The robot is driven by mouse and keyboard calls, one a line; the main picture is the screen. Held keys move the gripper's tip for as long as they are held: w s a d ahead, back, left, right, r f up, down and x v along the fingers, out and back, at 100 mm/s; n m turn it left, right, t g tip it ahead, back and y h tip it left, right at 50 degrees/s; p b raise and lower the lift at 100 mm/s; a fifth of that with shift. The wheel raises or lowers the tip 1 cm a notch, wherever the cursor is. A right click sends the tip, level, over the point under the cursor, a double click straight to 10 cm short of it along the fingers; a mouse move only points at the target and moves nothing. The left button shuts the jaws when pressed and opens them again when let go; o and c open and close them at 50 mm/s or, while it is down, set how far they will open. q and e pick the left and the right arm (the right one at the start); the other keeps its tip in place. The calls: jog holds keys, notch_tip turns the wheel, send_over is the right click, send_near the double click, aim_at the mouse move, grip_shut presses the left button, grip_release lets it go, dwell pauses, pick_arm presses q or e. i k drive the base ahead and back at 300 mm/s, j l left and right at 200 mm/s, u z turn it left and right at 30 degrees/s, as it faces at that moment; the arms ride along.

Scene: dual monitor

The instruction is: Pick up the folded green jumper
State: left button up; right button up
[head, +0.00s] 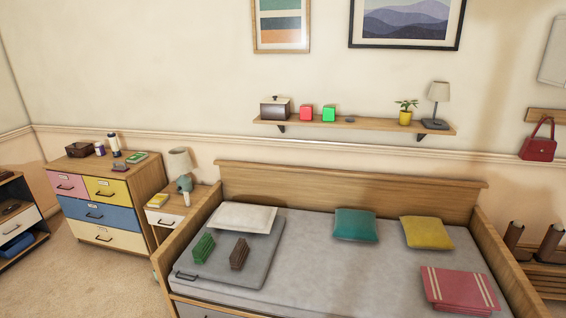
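A small folded green item (203,248), which looks like the green jumper, is on the left part of the bed. It rests on a grey flat panel or case (263,258) with a dark handle at its front left. A similar folded brown item (239,254) is just to its right, with a small gap between them. Neither of my grippers is in the head view.
The bed (340,270) has wooden ends and a white pillow (243,217) behind the green item. Teal (355,225) and yellow (427,232) cushions and a folded red blanket (459,289) lie further right. A nightstand (175,212) and a drawer chest (104,204) stand left.

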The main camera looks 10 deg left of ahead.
aim_at(200, 253)
jog(key=i+j+z, duration=0.25)
jog(key=j+z, duration=0.15)
jog(key=j, duration=0.55)
jog(key=i+j+z, duration=0.15)
jog(key=j+z, duration=0.25)
jog(key=j, duration=0.55)
jog(key=j+z, duration=0.35)
jog(key=j, duration=0.6)
